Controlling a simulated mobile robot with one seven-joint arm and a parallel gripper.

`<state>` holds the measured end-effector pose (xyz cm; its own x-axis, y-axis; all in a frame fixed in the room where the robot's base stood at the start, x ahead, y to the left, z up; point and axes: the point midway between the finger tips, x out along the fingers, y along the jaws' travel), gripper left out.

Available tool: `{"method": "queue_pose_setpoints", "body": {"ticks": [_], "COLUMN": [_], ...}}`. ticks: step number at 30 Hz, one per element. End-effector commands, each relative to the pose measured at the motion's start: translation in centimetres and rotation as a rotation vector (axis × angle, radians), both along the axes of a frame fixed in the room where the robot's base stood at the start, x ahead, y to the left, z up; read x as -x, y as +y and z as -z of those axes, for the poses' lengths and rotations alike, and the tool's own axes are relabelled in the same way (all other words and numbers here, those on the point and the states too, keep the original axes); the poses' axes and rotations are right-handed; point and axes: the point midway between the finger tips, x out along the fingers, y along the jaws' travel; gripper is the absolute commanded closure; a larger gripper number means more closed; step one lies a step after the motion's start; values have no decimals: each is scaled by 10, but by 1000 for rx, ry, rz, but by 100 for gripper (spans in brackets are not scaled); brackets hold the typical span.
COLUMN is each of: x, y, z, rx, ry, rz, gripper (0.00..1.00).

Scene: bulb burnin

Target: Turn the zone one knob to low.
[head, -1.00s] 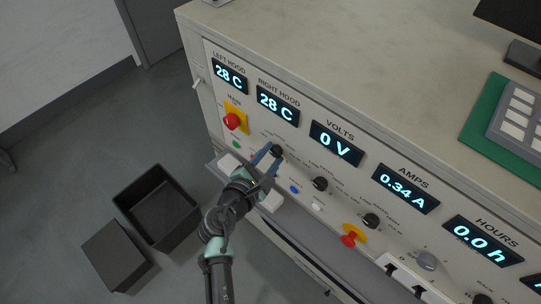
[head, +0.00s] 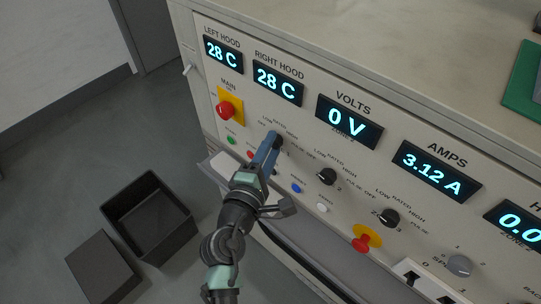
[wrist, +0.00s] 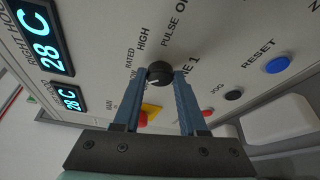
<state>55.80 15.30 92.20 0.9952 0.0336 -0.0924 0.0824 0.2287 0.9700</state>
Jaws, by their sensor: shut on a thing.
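The zone one knob (wrist: 159,72) is a round black knob on the pale panel, ringed by labels that include RATED, HIGH and PULSE in the wrist view. It also shows in the head view (head: 277,138), partly hidden by my fingers. My gripper (head: 269,149) has its two blue fingers on either side of the knob, shut on it. In the wrist view a finger lies on each side of the knob. A small light mark shows on the knob, but I cannot tell surely which label it points to.
Two similar black knobs (head: 327,176) (head: 388,218) sit to the right. A red main button (head: 225,110) is up left, and a red button on yellow (head: 366,239) is lower right. The amps display (head: 437,172) reads 3.12 A and volts (head: 348,122) reads 0 V.

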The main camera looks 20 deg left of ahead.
Motion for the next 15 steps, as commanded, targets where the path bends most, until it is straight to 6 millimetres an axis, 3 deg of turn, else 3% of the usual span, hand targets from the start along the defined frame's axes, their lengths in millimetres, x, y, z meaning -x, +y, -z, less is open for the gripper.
{"method": "queue_pose_setpoints", "body": {"ticks": [15], "x": [0], "y": [1], "z": [1], "rx": [-47], "ry": [-15], "rz": [-1], "gripper": [100]}}
